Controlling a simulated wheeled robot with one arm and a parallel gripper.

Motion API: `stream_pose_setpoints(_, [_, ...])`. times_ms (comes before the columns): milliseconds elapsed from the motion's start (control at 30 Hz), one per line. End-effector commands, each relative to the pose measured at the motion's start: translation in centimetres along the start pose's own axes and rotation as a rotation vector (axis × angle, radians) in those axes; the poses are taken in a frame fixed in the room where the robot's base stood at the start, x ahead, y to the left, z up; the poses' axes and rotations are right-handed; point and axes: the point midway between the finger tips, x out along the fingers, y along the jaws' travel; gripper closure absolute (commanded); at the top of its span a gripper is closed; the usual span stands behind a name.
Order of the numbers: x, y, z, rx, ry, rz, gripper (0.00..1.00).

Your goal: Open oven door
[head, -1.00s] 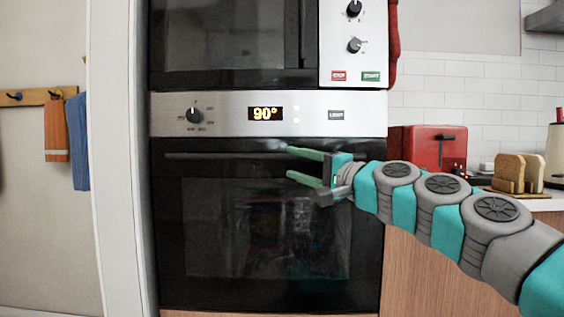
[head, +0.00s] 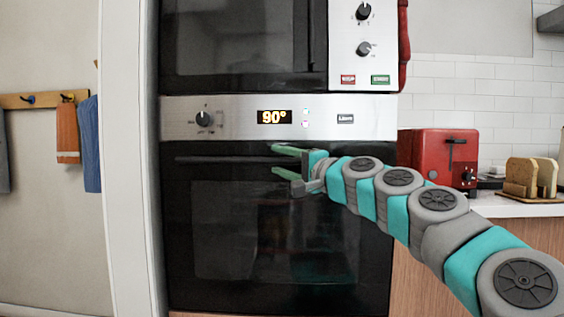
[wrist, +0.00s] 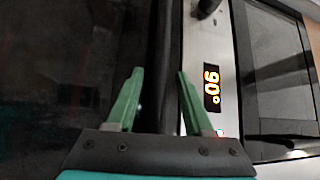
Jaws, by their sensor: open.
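The black oven door (head: 230,235) is shut below a steel control panel (head: 235,118) that reads 90°. Its dark bar handle (head: 225,159) runs across the top of the door. My gripper (head: 273,160) is open at the right part of the handle, with one green finger above the handle's level and one below. In the wrist view the handle (wrist: 161,60) runs up between the two open fingers (wrist: 158,88). The fingers stand apart from each other, and I cannot tell whether either touches the handle.
A microwave (head: 240,40) sits above the oven. A red toaster (head: 437,158) and bread slices (head: 530,178) stand on the counter at right. A white wall edge (head: 130,180) borders the oven at left, with towels (head: 68,130) beyond.

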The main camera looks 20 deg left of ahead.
Motion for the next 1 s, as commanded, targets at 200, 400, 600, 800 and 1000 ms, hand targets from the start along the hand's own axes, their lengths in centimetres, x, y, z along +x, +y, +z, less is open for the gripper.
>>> stream_pose_setpoints(200, [-0.02, 0.02, -0.02, 0.0, 0.0, 0.0, 0.63])
stream_pose_setpoints(400, [-0.02, 0.02, -0.03, 0.0, 0.0, 0.0, 0.85])
stream_pose_setpoints(600, [-0.02, 0.03, -0.02, 0.0, 0.0, 0.001, 1.0])
stream_pose_setpoints(800, [-0.02, 0.04, -0.03, 0.0, 0.0, 0.001, 1.0])
stream_pose_setpoints(1000, [-0.02, 0.05, -0.03, 0.0, 0.0, 0.001, 1.0])
